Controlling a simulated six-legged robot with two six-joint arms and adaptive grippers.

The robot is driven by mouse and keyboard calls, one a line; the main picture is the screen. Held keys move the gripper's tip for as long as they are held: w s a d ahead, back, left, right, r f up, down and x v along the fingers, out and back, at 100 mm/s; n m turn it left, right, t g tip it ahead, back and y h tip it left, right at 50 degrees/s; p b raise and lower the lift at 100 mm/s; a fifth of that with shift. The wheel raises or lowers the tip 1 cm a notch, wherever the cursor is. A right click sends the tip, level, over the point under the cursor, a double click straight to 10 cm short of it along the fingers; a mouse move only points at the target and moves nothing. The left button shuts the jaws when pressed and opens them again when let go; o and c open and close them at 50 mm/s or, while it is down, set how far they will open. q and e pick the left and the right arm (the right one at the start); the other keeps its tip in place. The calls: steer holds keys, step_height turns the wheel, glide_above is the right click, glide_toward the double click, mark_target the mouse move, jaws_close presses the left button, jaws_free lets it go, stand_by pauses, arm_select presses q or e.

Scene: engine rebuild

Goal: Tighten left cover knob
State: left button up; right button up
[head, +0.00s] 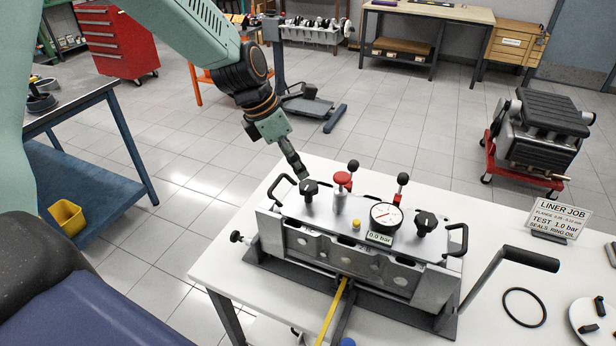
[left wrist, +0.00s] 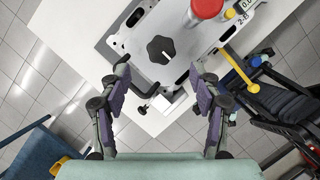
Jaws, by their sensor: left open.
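The left cover knob (head: 309,188) is a black lobed knob on the left end of the silver test cover (head: 278,212). In the left wrist view the knob (left wrist: 161,49) has a pale line on its top and sits just beyond and between my fingertips. My left gripper (head: 299,172) is at the knob from behind and above in the head view. In the left wrist view my left gripper (left wrist: 160,75) is open, its two purple-padded fingers apart and empty. Whether a finger touches the knob cannot be told. My right gripper is not in view.
Around the knob are a black handle (head: 281,188), a red-topped valve (head: 342,180), a gauge (head: 386,216) reading 0.0 bar and a right knob (head: 426,221). A crank handle (head: 530,259) rises at right. The white table (head: 235,260) is clear at left.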

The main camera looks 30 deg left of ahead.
mark_target(307, 185)
arm_select(q)
steer(key=x, duration=0.2)
steer(key=b+x, duration=0.1)
steer(key=x, duration=0.1)
steer(key=b+x, duration=0.1)
steer(key=x, duration=0.1)
steer(key=shift+s+d+f, duration=0.1)
steer(key=shift+s+f, duration=0.05)
steer(key=shift+s, duration=0.1)
steer(key=shift+w+d+f, duration=0.15)
steer(key=shift+w+f, duration=0.1)
steer(key=shift+f, duration=0.2)
steer(key=shift+s, duration=0.1)
steer(key=c, duration=1.1)
steer(key=shift+c, duration=0.2)
